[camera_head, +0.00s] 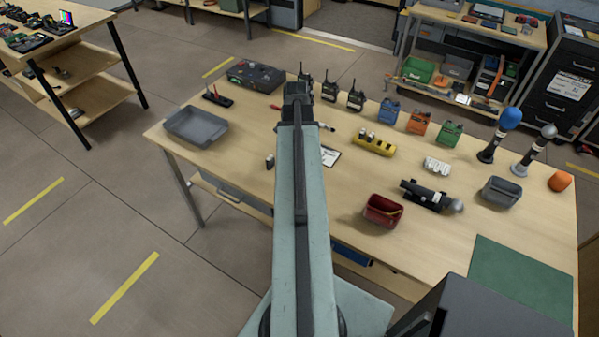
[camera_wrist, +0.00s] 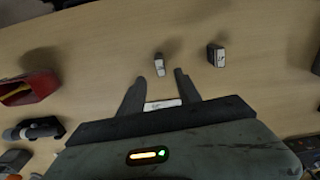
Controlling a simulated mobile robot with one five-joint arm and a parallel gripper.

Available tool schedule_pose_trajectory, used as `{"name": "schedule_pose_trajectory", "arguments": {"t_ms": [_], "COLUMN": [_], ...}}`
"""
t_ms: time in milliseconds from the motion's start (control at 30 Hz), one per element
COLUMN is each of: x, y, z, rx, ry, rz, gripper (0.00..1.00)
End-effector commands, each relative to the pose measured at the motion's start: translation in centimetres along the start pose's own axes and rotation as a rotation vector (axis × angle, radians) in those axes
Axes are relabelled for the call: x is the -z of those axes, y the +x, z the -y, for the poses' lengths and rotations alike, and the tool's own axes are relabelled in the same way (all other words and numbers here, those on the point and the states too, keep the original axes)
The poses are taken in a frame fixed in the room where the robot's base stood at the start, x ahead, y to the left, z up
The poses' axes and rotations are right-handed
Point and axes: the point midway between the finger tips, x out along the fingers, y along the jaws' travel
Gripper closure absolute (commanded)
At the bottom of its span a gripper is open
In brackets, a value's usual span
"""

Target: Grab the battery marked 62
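My gripper (camera_wrist: 158,78) shows in the wrist view with its two dark fingers apart and nothing held at the tips. A small battery-like block (camera_wrist: 160,65) with a pale label stands on the table just past the fingertips, between their lines. A second dark block with a white face (camera_wrist: 216,55) stands to its right. A white marked piece (camera_wrist: 163,104) shows between the finger bases; I cannot tell what it is. No number is readable. In the head view my arm hides the gripper; a small dark block (camera_head: 270,161) stands left of the arm.
On the table (camera_head: 240,150) stand a grey tray (camera_head: 196,126), a yellow holder (camera_head: 374,145) with several pale cells, and a red bin (camera_head: 383,211), also at the wrist view's left (camera_wrist: 30,88). A white card (camera_head: 330,156) lies beside my arm. Radios and coloured packs stand farther back.

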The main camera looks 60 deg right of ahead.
Motion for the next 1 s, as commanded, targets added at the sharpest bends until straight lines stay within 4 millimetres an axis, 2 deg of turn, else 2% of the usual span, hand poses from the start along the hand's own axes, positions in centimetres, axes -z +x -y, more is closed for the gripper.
{"name": "schedule_pose_trajectory", "arguments": {"t_ms": [33, 100, 267, 367, 633, 900, 1000], "x": [0.0, 0.0, 0.0, 0.1, 0.2, 0.2, 0.2], "y": [1.2, 2.2, 2.4, 3.1, 7.6, 7.4, 7.4], "z": [0.0, 0.0, 0.0, 0.0, -0.1, -0.1, -0.1], "rx": [0.000, 0.000, 0.000, 0.000, 0.000, 0.000, 0.000], "ry": [-0.001, -0.001, -0.002, -0.002, -0.002, -0.002, -0.001], "rz": [0.000, 0.000, 0.000, 0.000, 0.000, 0.000, 0.000], "gripper": [0.60, 0.60, 0.60, 0.60, 0.60, 0.60, 0.88]}}
